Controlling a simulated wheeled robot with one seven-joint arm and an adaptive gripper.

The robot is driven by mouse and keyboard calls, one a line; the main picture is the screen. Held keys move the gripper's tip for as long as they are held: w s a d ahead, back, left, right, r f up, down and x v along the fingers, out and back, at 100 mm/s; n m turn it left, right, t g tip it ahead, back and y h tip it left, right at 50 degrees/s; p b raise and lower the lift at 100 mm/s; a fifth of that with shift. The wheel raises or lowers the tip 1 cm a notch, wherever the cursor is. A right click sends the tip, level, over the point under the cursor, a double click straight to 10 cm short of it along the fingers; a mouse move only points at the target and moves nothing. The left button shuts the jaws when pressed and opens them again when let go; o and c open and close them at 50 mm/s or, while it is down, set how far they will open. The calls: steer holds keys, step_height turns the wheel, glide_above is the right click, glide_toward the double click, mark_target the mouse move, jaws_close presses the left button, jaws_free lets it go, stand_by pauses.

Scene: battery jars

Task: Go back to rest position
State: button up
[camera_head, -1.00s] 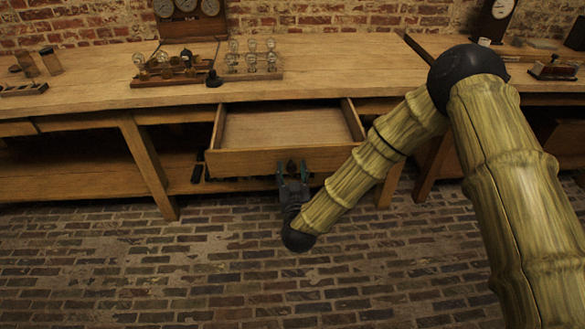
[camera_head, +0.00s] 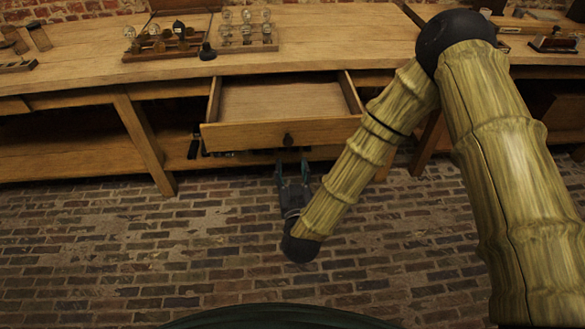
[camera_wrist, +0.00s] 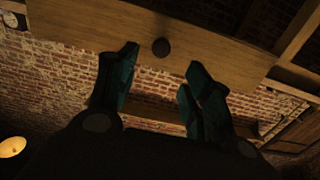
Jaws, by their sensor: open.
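My gripper (camera_head: 293,177) is open and empty in the head view, low in front of the workbench and just below the open drawer (camera_head: 240,137). The drawer is pulled out, and its inside looks empty. Its round dark knob (camera_head: 288,140) shows clear of my fingers. In the wrist view my two dark teal fingers (camera_wrist: 158,85) stand apart. The drawer front (camera_wrist: 210,45) spans the top of that view, with the knob (camera_wrist: 161,47) beyond the gap between the fingertips and not gripped.
The wooden workbench (camera_head: 75,65) runs across the back. On it stand a rack of glass bulbs (camera_head: 246,47), another rack with bulbs (camera_head: 155,52) and jars (camera_head: 38,36) at the left. A bench leg (camera_head: 145,142) stands left of the drawer. The brick floor (camera_head: 110,255) in front is clear.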

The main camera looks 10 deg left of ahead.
steer(key=s+d+f+g+h+p, duration=0.1)
steer(key=s+d+f+g+p, duration=0.2)
steer(key=s+d+f+g, duration=0.35)
steer(key=s+d+f+g+h+p, duration=0.1)
steer(key=s+d+f+g+p, duration=0.25)
steer(key=s+d+f, duration=0.5)
steer(key=s+d+m+g+h+p, duration=0.3)
steer(key=s+d+g+p, duration=0.2)
steer(key=s+d, duration=1.3)
steer(key=shift+s+d+r+m+g, duration=0.15)
steer(key=shift+d+r+m+g, duration=0.3)
steer(key=shift+g, duration=0.75)
